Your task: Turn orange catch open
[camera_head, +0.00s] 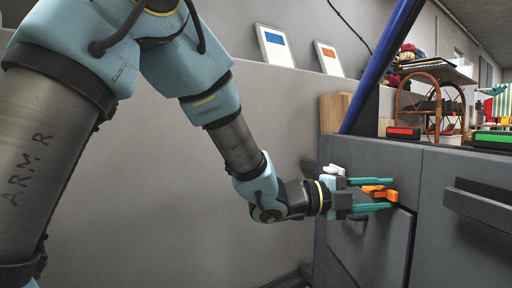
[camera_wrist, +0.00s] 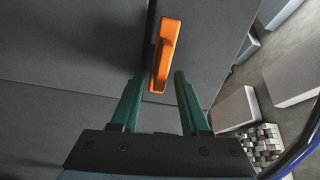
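The orange catch (camera_head: 378,191) is on the dark grey cabinet front (camera_head: 435,180). In the wrist view the orange catch (camera_wrist: 164,58) is a long bar standing nearly upright in the picture, leaning slightly. My gripper (camera_head: 391,194) has two teal fingers that are apart, one above and one below the catch in the head view. In the wrist view my gripper (camera_wrist: 158,80) is open, with the catch's near end between its fingertips. Whether the tips reach past the catch's depth is hard to tell.
A grey bar handle (camera_head: 480,208) is on the front at the right. A blue post (camera_head: 382,65) rises from the counter. A red-and-black box (camera_head: 403,132) and a wooden rack stand on top. A pale wall is at the left, and the room before it is clear.

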